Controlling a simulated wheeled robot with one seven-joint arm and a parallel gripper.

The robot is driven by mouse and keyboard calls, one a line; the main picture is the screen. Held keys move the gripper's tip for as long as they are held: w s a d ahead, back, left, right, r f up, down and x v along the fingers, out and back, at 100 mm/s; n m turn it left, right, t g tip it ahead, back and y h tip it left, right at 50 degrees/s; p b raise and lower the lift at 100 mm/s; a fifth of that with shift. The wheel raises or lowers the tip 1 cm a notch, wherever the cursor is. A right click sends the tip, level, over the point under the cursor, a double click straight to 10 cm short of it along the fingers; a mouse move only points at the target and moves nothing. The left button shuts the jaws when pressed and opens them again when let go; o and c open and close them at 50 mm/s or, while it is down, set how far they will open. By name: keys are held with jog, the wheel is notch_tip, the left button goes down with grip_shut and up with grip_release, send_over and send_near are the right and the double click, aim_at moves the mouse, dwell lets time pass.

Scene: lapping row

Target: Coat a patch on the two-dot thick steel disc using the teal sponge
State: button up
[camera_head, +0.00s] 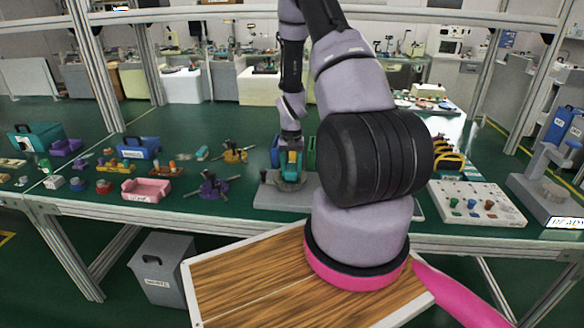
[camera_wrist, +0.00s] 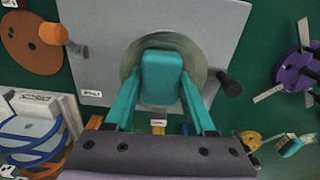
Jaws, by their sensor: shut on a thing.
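My gripper (camera_wrist: 160,103) is shut on the teal sponge (camera_wrist: 162,77), with one teal finger on each side of it. The sponge lies over a round grey steel disc (camera_wrist: 194,52) on a grey plate (camera_wrist: 100,60); I cannot tell whether it touches. The sponge covers the disc's middle, and no dots are readable. A dark knob (camera_wrist: 229,84) stands at the disc's right edge. In the head view, my gripper (camera_head: 290,160) points down over the plate (camera_head: 268,198) on the green bench, and my arm hides the plate's right part.
A brown disc with an orange knob (camera_wrist: 53,33) and a blue-hooped rack (camera_wrist: 30,130) are left. A pink bin (camera_head: 146,190) and a panel of colored knobs (camera_head: 476,204) flank the bench.

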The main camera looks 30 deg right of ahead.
aim_at(287, 173)
jog(key=shift+s+a, duration=0.4)
jog(key=shift+s, duration=0.25)
jog(key=shift+s+a, duration=0.4)
jog(key=shift+s, duration=0.2)
jog(key=shift+w+a+f, duration=0.15)
jog(key=shift+w+a, duration=0.15)
jog(key=shift+a, duration=0.15)
jog(key=shift+w+d+f, duration=0.1)
jog(key=shift+w+d, duration=0.4)
jog(key=shift+w, duration=0.3)
jog(key=shift+w+d+r, duration=0.1)
jog(key=shift+w+d, duration=0.45)
jog(key=shift+w, duration=0.3)
jog(key=shift+w+d+f, duration=0.1)
jog(key=shift+w+d, duration=0.4)
jog(key=shift+w, duration=0.3)
jog(key=shift+w+d, duration=0.5)
jog(key=shift+w, duration=0.3)
jog(key=shift+w+r, duration=0.15)
jog(key=shift+r, duration=0.05)
jog(key=shift+s+a+r, duration=0.1)
jog(key=shift+s+a, duration=0.35)
jog(key=shift+s, duration=0.3)
jog(key=shift+s+a, duration=0.45)
jog(key=shift+s, duration=0.3)
jog(key=shift+s+a, duration=0.6)
jog(key=shift+s, duration=0.35)
jog(key=shift+s+a, duration=0.6)
jog(key=shift+s, duration=0.3)
jog(key=shift+r, duration=2.9)
